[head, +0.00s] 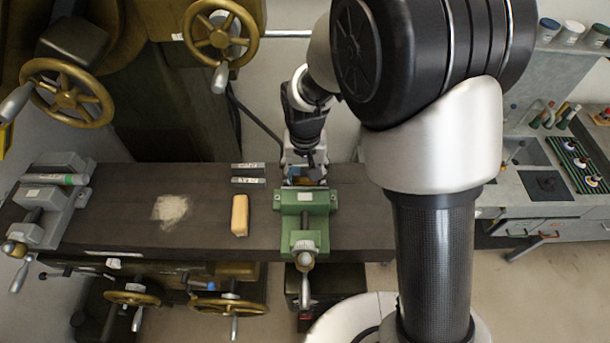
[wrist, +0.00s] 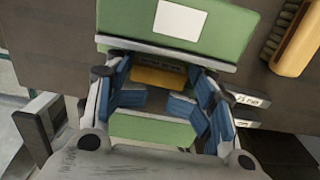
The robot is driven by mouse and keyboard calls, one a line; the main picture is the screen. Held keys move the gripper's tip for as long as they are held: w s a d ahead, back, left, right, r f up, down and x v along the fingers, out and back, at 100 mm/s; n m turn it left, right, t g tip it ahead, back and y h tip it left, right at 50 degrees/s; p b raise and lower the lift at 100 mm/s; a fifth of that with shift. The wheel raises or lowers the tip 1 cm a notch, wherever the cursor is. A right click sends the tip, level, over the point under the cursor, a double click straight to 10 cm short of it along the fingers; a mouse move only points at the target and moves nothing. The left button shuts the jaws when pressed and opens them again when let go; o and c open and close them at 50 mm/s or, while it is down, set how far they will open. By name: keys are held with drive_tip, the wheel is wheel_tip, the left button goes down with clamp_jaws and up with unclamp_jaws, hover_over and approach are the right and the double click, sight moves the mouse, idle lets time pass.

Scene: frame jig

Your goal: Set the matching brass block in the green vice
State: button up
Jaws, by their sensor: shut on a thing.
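The green vice (head: 305,203) stands on the dark bench at centre, its handle toward the front edge. In the wrist view its labelled jaw (wrist: 180,48) is at the top and another green part (wrist: 150,130) lies below. My gripper (wrist: 160,92) points down at the vice, its blue-padded fingers shut on a brass block (wrist: 160,78). The block shows between the green parts, close to the labelled jaw. Whether it rests on the vice bed is hidden. In the head view my gripper (head: 303,174) is just behind the front of the vice.
A wooden-handled brush (head: 240,215) and two steel bars (head: 248,173) lie left of the vice. A pale pile of shavings (head: 172,210) lies further left, and a grey vice (head: 48,203) stands at the bench's left end.

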drive_tip(key=shift+s+d+f, duration=0.1)
drive_tip(key=shift+f, duration=0.3)
drive_tip(key=o, duration=1.2)
drive_tip(key=shift+o, duration=1.2)
drive_tip(key=o, duration=0.5)
drive_tip(key=shift+w+r, duration=0.2)
drive_tip(key=shift+c, duration=0.2)
drive_tip(key=shift+r, duration=0.1)
wheel_tip(320, 180, up, 6)
drive_tip(key=p, duration=0.4)
drive_tip(key=shift+w+f, duration=0.15)
drive_tip(key=shift+f, duration=0.05)
wheel_tip(320, 180, up, 4)
drive_tip(key=p, duration=0.3)
drive_tip(key=shift+r, duration=0.15)
